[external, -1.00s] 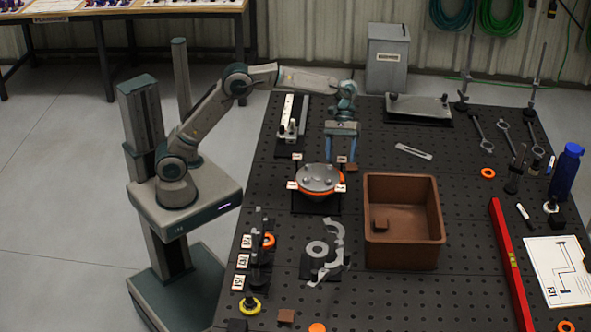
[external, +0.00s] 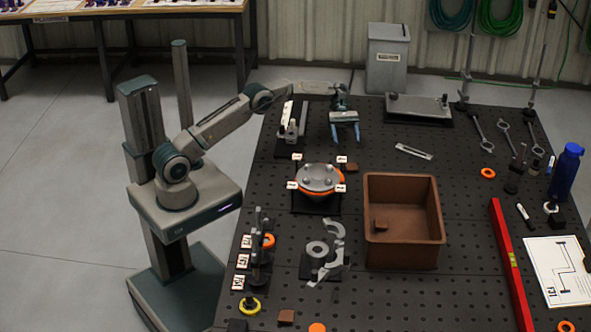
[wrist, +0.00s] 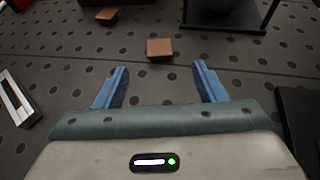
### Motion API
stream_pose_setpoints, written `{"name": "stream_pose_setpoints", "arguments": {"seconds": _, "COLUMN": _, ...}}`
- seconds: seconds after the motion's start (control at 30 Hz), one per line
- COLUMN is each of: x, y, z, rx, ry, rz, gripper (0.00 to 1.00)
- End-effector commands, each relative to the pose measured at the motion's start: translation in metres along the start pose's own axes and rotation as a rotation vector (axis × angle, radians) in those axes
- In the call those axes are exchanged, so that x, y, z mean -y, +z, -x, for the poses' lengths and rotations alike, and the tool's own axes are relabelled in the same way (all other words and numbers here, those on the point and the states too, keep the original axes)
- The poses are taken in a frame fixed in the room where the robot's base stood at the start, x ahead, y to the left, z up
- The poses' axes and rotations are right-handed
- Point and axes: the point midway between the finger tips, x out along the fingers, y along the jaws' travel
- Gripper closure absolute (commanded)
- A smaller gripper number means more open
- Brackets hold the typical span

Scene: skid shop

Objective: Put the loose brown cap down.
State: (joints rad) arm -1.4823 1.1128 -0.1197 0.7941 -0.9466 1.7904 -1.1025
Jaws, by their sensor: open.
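A small square brown cap (external: 351,167) lies on the dark perforated table, just behind and right of the round fixture (external: 318,178). The cap shows in the wrist view (wrist: 159,49) beyond my fingertips, flat on the table and touched by neither finger. My gripper (external: 344,138) is raised above the table behind the cap. Its blue fingers (wrist: 160,82) are wide apart with nothing between them. A second small brown piece (wrist: 106,15) shows near the top edge of the wrist view.
A brown bin (external: 441,240) with a brown block inside stands right of the fixture. A slotted metal strip (external: 413,151) lies right of my gripper. A post fixture (external: 290,130) stands close on the left. Another brown block (external: 286,316) lies at the front.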

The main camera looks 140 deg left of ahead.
Motion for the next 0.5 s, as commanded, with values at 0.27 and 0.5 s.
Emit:
{"name": "stream_pose_setpoints", "arguments": {"seconds": 0.27, "x": 0.000, "y": 0.001, "z": -0.047, "rx": -0.001, "ry": -0.003, "rz": 0.001, "gripper": 0.35}}
{"name": "stream_pose_setpoints", "arguments": {"seconds": 0.5, "x": 0.000, "y": 0.000, "z": -0.066, "rx": -0.002, "ry": -0.002, "rz": 0.000, "gripper": 0.35}}
